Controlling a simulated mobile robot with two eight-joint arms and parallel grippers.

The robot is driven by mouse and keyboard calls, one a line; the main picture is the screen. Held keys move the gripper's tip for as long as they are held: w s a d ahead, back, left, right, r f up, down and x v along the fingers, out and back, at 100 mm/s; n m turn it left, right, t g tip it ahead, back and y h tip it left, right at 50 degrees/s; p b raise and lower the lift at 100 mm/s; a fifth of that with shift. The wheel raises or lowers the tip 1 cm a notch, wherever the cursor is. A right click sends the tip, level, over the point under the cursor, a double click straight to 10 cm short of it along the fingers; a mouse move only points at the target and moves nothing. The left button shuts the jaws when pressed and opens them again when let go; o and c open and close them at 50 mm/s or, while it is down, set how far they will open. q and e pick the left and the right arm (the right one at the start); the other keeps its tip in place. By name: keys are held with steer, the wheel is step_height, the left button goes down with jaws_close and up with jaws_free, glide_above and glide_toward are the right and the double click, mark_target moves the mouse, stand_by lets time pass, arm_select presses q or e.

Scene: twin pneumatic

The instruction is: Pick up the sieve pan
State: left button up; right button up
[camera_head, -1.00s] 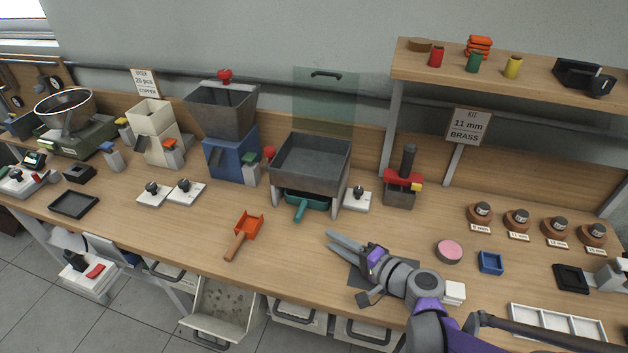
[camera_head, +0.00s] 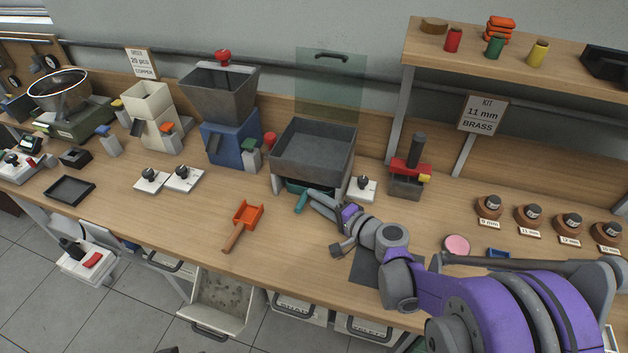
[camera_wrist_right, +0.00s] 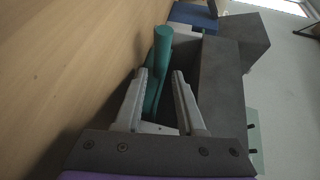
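The teal sieve pan (camera_head: 306,187) sits beneath a large grey open box on legs, and its round handle (camera_head: 301,202) sticks out at the front over the table. Most of the pan is hidden under the box. My right gripper (camera_head: 318,198) is at the handle, reaching in from the right. In the right wrist view, its two pale fingers (camera_wrist_right: 161,72) are spread apart, with the teal handle (camera_wrist_right: 162,45) between and beyond them, nearer the left finger. I see a gap beside the handle, so it is not gripped. My left gripper is not in view.
The grey box (camera_head: 315,150) stands right above the pan, with a white block with a black knob (camera_head: 362,188) to its right. An orange scoop (camera_head: 243,222) lies to the left. A dark mat (camera_head: 364,266) lies under my right arm. The table front is mostly clear.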

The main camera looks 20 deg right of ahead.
steer(key=shift+x, duration=1.25)
jaws_close()
stand_by(0.4)
